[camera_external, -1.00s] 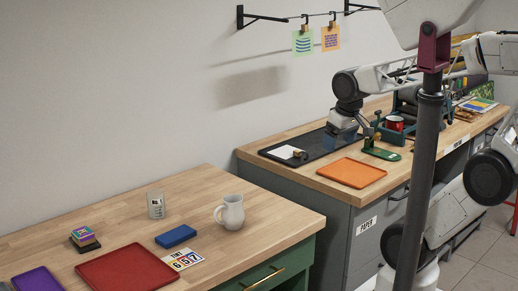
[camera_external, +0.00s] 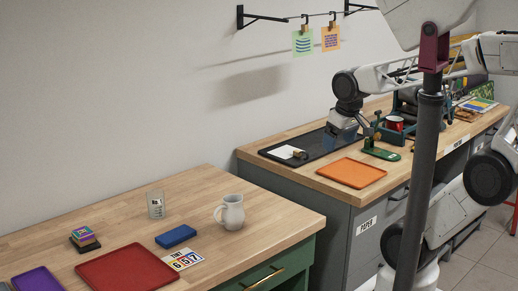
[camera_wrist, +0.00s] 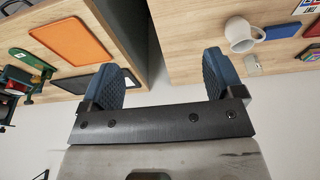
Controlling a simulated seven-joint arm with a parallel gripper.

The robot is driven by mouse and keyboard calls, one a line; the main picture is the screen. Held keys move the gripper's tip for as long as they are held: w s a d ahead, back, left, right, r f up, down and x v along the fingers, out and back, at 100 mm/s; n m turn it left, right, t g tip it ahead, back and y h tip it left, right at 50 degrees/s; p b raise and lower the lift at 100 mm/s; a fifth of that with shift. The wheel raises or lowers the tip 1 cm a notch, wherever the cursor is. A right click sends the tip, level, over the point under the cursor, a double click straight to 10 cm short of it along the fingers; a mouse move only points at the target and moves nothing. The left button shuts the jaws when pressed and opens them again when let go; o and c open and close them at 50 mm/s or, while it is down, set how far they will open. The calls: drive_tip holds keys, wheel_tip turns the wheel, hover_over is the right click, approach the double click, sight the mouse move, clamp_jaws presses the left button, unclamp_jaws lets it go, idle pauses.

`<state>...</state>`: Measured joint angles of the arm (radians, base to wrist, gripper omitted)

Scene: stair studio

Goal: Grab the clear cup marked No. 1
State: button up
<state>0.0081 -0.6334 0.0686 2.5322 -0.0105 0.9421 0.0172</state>
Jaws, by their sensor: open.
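The clear cup (camera_external: 156,204) stands upright on the left wooden table, near its back edge, with a small dark-printed label whose number I cannot read surely. A small clear shape at the table's edge in the wrist view (camera_wrist: 252,64) looks like the same cup. My gripper (camera_wrist: 163,65) is open and empty, its two blue pads apart. In the external view it hangs over the back of the right-hand bench, well to the right of the cup and touching nothing that I can make out.
A white mug (camera_external: 231,212) stands right of the cup; a blue box (camera_external: 176,237) lies in front. A red tray (camera_external: 125,270), number card (camera_external: 184,260) and small stacked blocks (camera_external: 84,238) are nearby. An orange tray (camera_external: 352,173) lies on the other bench. A gap separates the tables.

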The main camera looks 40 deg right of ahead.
drive_tip(key=shift+o, duration=0.6)
drive_tip(key=w+a+f+m+y, duration=0.2)
drive_tip(key=w+a+m+y, duration=0.15)
drive_tip(key=w+a, duration=0.35)
drive_tip(key=w+a+f+m+g+y, duration=0.1)
drive_tip(key=w+a+f+m+y, duration=0.25)
drive_tip(key=w+a, duration=0.4)
drive_tip(key=w+a+f+m+y, duration=0.25)
drive_tip(key=w+a+m, duration=0.2)
drive_tip(key=w, duration=0.55)
drive_tip(key=w+a+f+m+t+y, duration=0.1)
drive_tip(key=w+a+f+m, duration=0.2)
drive_tip(key=w+f, duration=0.1)
drive_tip(key=w+a+f+m+t+y, duration=0.1)
drive_tip(key=w+a+f+m, duration=0.2)
drive_tip(key=w, duration=0.4)
drive_tip(key=w+a+f+m+t+y, duration=0.1)
drive_tip(key=w+a+f+m+t, duration=0.1)
drive_tip(key=w+f+m, duration=0.3)
drive_tip(key=shift+x, duration=0.95)
